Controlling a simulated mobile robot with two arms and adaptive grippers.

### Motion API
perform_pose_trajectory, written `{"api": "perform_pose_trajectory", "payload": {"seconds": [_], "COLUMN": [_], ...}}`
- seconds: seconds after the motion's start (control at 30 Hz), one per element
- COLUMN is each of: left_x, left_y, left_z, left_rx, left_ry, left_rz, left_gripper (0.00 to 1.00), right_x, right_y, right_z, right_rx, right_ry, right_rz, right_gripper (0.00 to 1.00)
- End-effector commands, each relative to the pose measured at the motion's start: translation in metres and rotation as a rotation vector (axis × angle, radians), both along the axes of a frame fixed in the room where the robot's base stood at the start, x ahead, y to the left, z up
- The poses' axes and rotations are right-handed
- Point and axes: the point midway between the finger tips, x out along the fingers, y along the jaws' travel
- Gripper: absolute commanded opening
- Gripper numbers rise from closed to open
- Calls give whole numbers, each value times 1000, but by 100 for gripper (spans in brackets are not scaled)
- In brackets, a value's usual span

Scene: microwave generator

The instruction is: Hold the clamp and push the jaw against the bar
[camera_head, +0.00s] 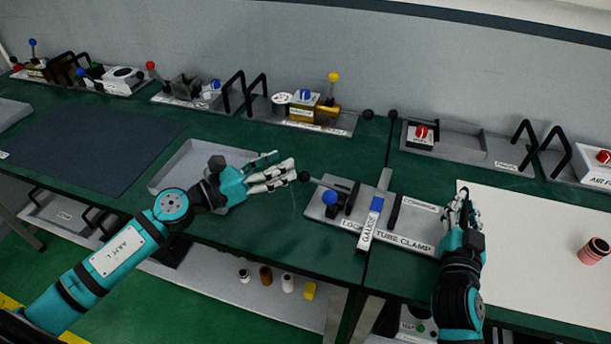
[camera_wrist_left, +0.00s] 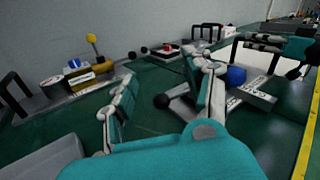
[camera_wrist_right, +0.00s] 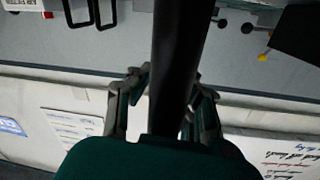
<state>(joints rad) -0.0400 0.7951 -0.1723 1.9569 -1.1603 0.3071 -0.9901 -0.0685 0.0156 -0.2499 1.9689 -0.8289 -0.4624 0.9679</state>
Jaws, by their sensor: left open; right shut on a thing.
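The tube clamp (camera_head: 405,232) is a grey plate with labels, lying at the front of the green bench. It carries a blue ball (camera_head: 329,197), a lever ending in a black ball (camera_head: 304,176), and a grey bar with a blue section (camera_head: 376,204). My left gripper (camera_head: 285,172) is open and empty, just left of the black ball. In the left wrist view the black ball (camera_wrist_left: 161,101) appears between its spread fingers, with the blue ball (camera_wrist_left: 236,75) beyond. My right gripper (camera_head: 461,207) is shut on a black handle (camera_wrist_right: 176,45) at the clamp's right end.
A grey tray (camera_head: 193,165) lies behind the left arm, and a dark mat (camera_head: 90,145) further left. A white sheet (camera_head: 540,240) with a pink-and-black cylinder (camera_head: 594,251) is at right. Fixtures with handles line the wall.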

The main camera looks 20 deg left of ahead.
Motion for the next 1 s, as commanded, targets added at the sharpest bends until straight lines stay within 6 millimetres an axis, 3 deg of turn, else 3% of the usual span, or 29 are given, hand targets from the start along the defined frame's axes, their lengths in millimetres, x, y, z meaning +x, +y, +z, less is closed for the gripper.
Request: {"api": "perform_pose_trajectory", "payload": {"seconds": [0.03, 0.17, 0.43, 0.7, 1.0], "left_x": [2, 2, 2, 42, 60], "left_y": [2, 2, 1, -31, -45], "left_z": [-4, -21, -79, -77, -78], "left_rx": [6, 2, 0, 6, 6], "left_ry": [-2, 1, 1, -6, -3], "left_rz": [3, 4, 5, 0, 2], "left_gripper": [53, 53, 53, 53, 53], "right_x": [-1, 0, 0, 0, 0], "right_y": [1, 1, 1, 1, 0], "right_z": [-8, -8, -8, -8, -8], "right_rx": [0, 0, 0, 0, 0], "right_ry": [16, 16, 16, 16, 16], "right_rz": [1, 1, 0, 0, -1], "right_gripper": [0, 0, 0, 0, 0]}}
